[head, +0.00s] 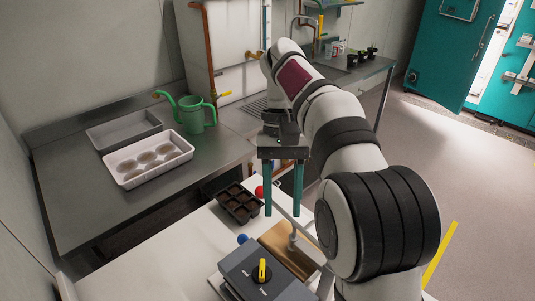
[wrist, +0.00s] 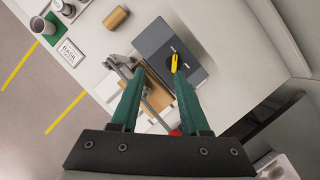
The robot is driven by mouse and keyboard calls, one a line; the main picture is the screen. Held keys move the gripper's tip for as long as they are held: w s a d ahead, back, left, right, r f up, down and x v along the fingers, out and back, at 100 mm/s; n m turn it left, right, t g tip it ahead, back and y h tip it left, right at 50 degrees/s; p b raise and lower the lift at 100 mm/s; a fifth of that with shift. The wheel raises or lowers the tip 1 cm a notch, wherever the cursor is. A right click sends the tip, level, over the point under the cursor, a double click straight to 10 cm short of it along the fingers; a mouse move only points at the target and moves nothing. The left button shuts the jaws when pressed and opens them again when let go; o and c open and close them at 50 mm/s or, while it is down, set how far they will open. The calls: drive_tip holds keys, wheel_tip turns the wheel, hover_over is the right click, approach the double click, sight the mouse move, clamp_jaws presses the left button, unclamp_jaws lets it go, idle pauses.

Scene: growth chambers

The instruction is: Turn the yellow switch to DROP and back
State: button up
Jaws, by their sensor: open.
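The yellow switch (head: 262,269) is a small lever on a black round dial on top of a dark grey box (head: 240,262) at the bottom of the head view. Pale lettering beside the dial is too small to read. The switch also shows in the wrist view (wrist: 174,62), on the grey box (wrist: 160,40) ahead of the fingers. My gripper (head: 284,212) has green fingers, open and empty, pointing down above the white bench behind the box. In the wrist view its fingertips (wrist: 146,82) are apart, with the switch beyond them, near the right finger.
A metal lever stand on a wooden base (head: 280,240) stands beside the box, near my fingers. A white tray (head: 180,168) and green watering can (head: 198,115) occupy the steel bench.

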drive_tip(key=w+a+f, duration=0.2)
drive_tip(key=w+a, duration=0.1)
drive_tip(key=w, duration=0.1)
approach(262, 267)
drive_tip(key=x, duration=0.8)
drive_tip(key=shift+s+f, duration=0.1)
drive_tip(key=shift+f, duration=0.2)
clamp_jaws()
